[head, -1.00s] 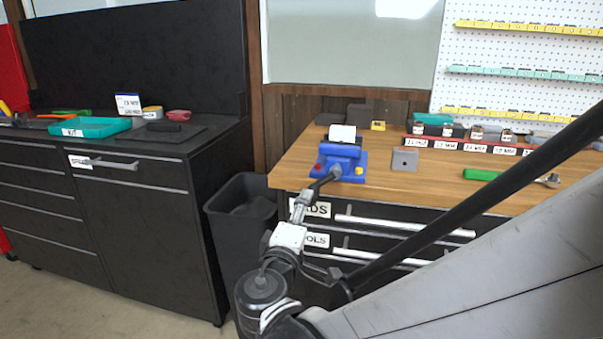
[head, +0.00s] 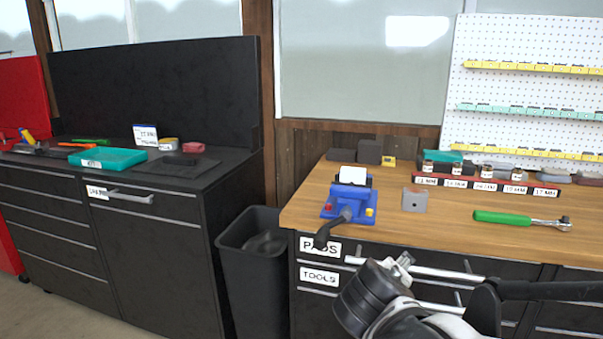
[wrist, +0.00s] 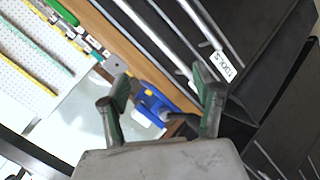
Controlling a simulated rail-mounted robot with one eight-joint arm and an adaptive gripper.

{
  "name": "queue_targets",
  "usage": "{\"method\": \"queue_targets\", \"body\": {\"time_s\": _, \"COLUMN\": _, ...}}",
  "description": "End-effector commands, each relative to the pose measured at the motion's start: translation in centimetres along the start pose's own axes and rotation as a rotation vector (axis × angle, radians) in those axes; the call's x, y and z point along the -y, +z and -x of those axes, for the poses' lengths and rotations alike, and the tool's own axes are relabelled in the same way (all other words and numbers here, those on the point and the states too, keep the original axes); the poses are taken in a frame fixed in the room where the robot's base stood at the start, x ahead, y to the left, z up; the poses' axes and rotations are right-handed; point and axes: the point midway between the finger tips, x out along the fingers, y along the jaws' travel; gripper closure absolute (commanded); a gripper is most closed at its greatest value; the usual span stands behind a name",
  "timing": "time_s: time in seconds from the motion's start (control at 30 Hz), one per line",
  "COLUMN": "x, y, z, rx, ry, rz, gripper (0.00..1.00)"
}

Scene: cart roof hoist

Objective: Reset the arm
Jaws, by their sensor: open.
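My gripper (wrist: 163,100) shows in the wrist view with its two green-tipped fingers spread wide and nothing between them touching. In the head view my wrist sits in front of the drawers below the wooden bench, and the fingers are hard to make out there. A blue vise (head: 349,200) with a dark handle stands at the left front of the bench; it also shows in the wrist view (wrist: 151,102), beyond and between the fingers, apart from them.
A black bin (head: 252,262) stands between the bench and the black cabinet (head: 150,250), which carries a teal tray (head: 107,159).

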Motion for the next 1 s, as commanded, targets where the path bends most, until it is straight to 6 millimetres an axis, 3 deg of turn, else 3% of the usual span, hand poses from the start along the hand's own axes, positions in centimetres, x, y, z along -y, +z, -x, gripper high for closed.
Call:
{"method": "queue_targets", "body": {"time_s": 0.03, "x": -0.9, "y": 1.3, "z": 0.8, "rx": 0.028, "ry": -0.037, "rz": -0.050, "gripper": 0.36}}
{"method": "queue_targets", "body": {"time_s": 0.2, "x": -1.7, "y": 4.8, "z": 3.2, "rx": 0.100, "ry": -0.173, "rz": -0.222, "gripper": 0.36}}
{"method": "queue_targets", "body": {"time_s": 0.43, "x": -1.9, "y": 8.1, "z": 7.5, "rx": 0.166, "ry": -0.345, "rz": -0.468, "gripper": 0.36}}
{"method": "queue_targets", "body": {"time_s": 0.7, "x": -1.5, "y": 9.2, "z": 11.3, "rx": 0.188, "ry": -0.475, "rz": -0.674, "gripper": 0.36}}
{"method": "queue_targets", "body": {"time_s": 1.0, "x": -1.3, "y": 9.3, "z": 11.8, "rx": 0.188, "ry": -0.498, "rz": -0.709, "gripper": 0.36}}
